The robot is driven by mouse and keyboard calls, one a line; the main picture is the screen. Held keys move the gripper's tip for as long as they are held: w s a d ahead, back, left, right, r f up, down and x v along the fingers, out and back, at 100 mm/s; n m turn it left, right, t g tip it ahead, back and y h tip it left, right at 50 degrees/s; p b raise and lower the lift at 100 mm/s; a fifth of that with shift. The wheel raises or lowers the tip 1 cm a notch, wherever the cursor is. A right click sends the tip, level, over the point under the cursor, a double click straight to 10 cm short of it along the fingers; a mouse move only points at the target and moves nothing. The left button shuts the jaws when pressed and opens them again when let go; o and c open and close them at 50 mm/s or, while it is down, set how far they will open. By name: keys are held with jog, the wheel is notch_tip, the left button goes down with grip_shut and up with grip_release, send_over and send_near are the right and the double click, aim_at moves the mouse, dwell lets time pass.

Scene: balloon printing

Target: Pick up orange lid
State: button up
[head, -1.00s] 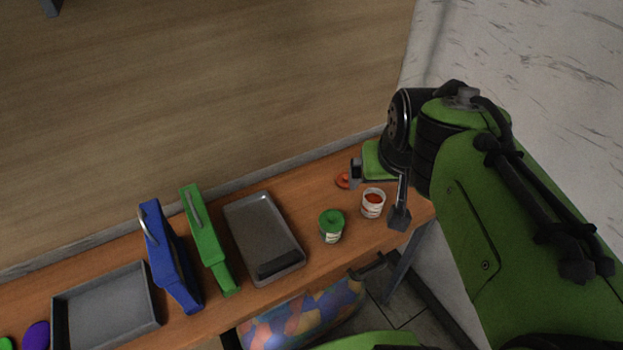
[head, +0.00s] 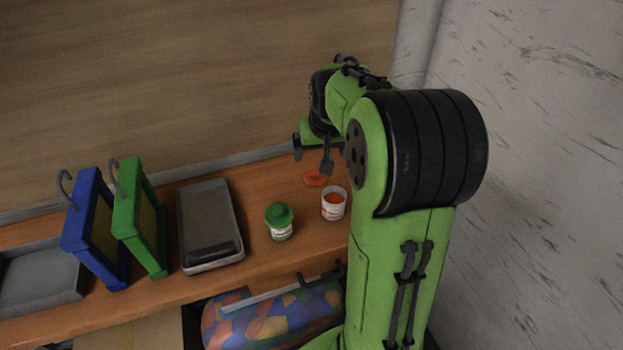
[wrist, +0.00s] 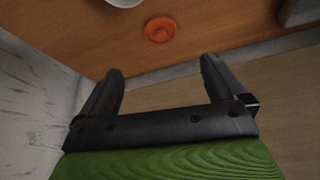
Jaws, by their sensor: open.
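The orange lid (head: 316,178) lies flat on the wooden table near its back edge, just behind the open white jar with orange contents (head: 333,204). In the wrist view the orange lid (wrist: 160,30) is at the top middle, beyond the fingertips and roughly between their lines. My gripper (head: 312,160) is open and empty, above and behind the lid in the head view. Its two spread fingers also show in the wrist view (wrist: 162,70). Nothing touches the lid.
A jar with a green lid (head: 279,221) stands left of the white jar. A wall (head: 540,160) rises at the right. Bare table surrounds the lid.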

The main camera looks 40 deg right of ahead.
aim_at(316, 173)
jog(key=b+x, duration=0.3)
jog(key=x, duration=1)
jog(key=shift+c, duration=0.2)
jog(key=c, duration=1)
